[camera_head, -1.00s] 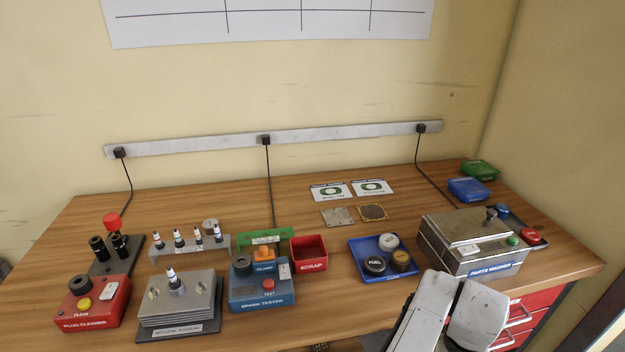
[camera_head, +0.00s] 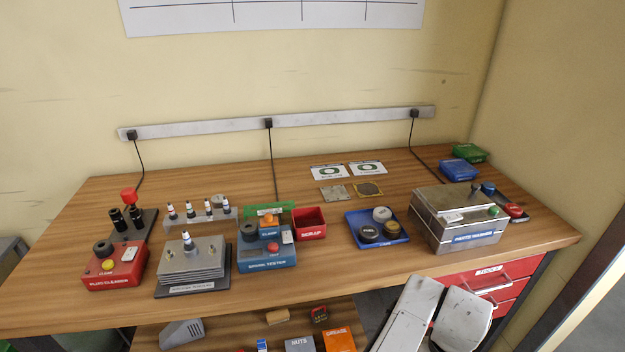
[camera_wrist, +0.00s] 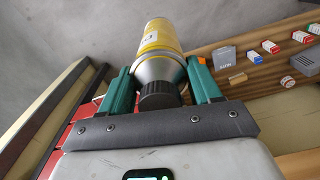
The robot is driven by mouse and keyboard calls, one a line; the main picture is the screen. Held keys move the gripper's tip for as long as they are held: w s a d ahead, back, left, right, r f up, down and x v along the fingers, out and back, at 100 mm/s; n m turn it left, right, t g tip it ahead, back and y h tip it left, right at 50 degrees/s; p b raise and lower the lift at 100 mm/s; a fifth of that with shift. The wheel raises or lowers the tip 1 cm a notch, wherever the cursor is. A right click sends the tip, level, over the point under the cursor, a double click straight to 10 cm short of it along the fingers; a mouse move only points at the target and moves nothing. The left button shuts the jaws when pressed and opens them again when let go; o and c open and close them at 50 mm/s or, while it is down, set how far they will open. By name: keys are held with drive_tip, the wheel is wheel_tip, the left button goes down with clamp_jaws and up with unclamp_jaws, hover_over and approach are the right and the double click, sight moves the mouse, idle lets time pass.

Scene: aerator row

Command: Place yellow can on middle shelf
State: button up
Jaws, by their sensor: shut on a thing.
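The yellow can (camera_wrist: 160,38) is in my gripper (camera_wrist: 160,72) in the wrist view. The teal fingers close on its silver, tapered end from both sides. Its dark cap points toward my wrist. A wooden shelf (camera_head: 236,322) with several items shows below the bench top in the head view; I cannot tell whether it is the middle one. A shelf with small items shows right of the can in the wrist view (camera_wrist: 272,86). The can appears apart from it. The can and gripper are out of the head view.
The bench top (camera_head: 330,262) carries a red plug cleaner (camera_head: 116,265), a blue spark tester (camera_head: 268,256), a blue tray (camera_head: 358,224) and a parts washer (camera_head: 470,235). Red drawers (camera_head: 500,285) are under its right end. A grey wedge (camera_head: 182,332) and an orange grease box (camera_head: 339,340) stand on the lower shelf.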

drive_tip(key=s+a+f, duration=0.3)
drive_tip(key=a, duration=0.1)
drive_tip(key=shift+f, duration=0.35)
drive_tip(key=shift+s+a, duration=0.1)
drive_tip(key=shift+a, duration=0.05)
